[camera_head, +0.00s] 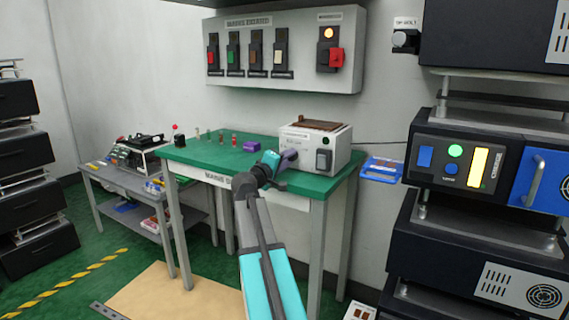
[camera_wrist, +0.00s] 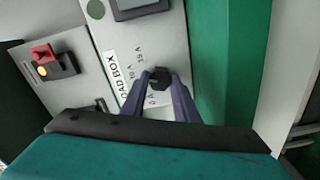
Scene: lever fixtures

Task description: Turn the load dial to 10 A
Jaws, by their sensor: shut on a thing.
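The load box (camera_head: 338,158) is a pale box with a dark top, standing on the green bench. In the wrist view its labelled face (camera_wrist: 115,45) shows tilted, with "LOAD BOX" partly readable and several amp marks beside the dial. The load dial (camera_wrist: 159,77) is a small black knob on that face. My gripper (camera_wrist: 158,86) has its two purple-grey fingers on either side of the dial, shut on it. In the head view my gripper (camera_head: 289,158) reaches the box's left front face and hides the dial. I cannot tell which mark the dial points to.
The green bench (camera_head: 215,158) holds small coloured parts and a purple block (camera_head: 251,146) left of the box. A panel with several switches (camera_head: 283,52) hangs on the wall above. Black equipment racks (camera_head: 470,200) stand at the right.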

